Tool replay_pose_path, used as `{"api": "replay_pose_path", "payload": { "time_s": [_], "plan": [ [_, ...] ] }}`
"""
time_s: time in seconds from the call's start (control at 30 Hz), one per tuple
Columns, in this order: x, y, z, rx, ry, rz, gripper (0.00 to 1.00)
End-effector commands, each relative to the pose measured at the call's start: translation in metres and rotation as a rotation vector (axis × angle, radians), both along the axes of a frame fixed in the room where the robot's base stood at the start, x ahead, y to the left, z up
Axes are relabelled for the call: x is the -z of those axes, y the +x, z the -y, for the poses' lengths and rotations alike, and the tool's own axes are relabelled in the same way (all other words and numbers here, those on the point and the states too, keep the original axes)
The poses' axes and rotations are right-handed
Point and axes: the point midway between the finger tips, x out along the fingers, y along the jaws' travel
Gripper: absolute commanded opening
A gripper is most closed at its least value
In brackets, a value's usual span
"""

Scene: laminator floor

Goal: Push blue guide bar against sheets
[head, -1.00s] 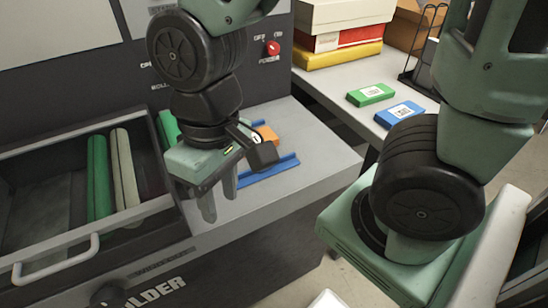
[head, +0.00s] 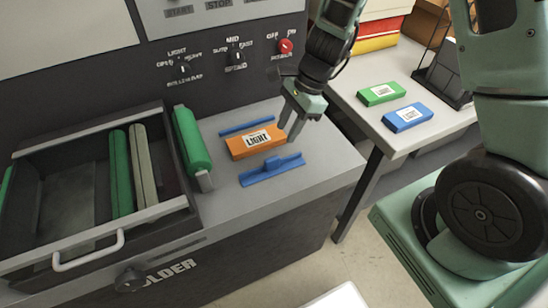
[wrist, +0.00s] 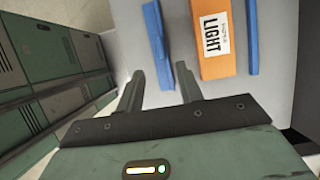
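The blue guide bar with a raised grip (head: 272,171) lies on the grey machine top in front of the orange pack marked LIGHT (head: 257,140). A strip of bare surface separates them. A second, thin blue bar (head: 247,125) lies along the pack's back side. The nearer bar (wrist: 156,38), pack (wrist: 211,45) and thin bar (wrist: 252,38) lie beyond the fingers; contact cannot be told.
A green roller (head: 191,142) stands left of the pack, beside the open drawer (head: 182,204) with rollers inside. The control panel with a red knob (head: 286,46) rises behind. A side table (head: 366,104) at right holds a green box (head: 381,93) and a blue box (head: 407,117).

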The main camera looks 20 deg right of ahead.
Motion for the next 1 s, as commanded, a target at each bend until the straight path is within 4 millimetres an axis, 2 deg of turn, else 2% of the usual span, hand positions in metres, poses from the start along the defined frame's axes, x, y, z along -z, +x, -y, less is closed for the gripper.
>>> {"api": "replay_pose_path", "payload": {
  "time_s": [0.03,0.3,0.5,0.7,0.97,1.0],
  "plan": [
    [0.013,-0.001,-0.005,-0.001,0.002,-0.005,0.36],
    [0.064,-0.001,-0.026,-0.001,0.001,-0.003,0.36],
    [0.091,0.000,-0.038,-0.003,0.001,-0.001,0.36],
    [0.102,0.000,-0.043,-0.004,0.001,0.001,0.36],
    [0.103,0.000,-0.043,-0.004,0.001,0.002,0.36],
    [0.102,0.000,-0.043,-0.004,0.001,0.002,0.34]
  ]
}}
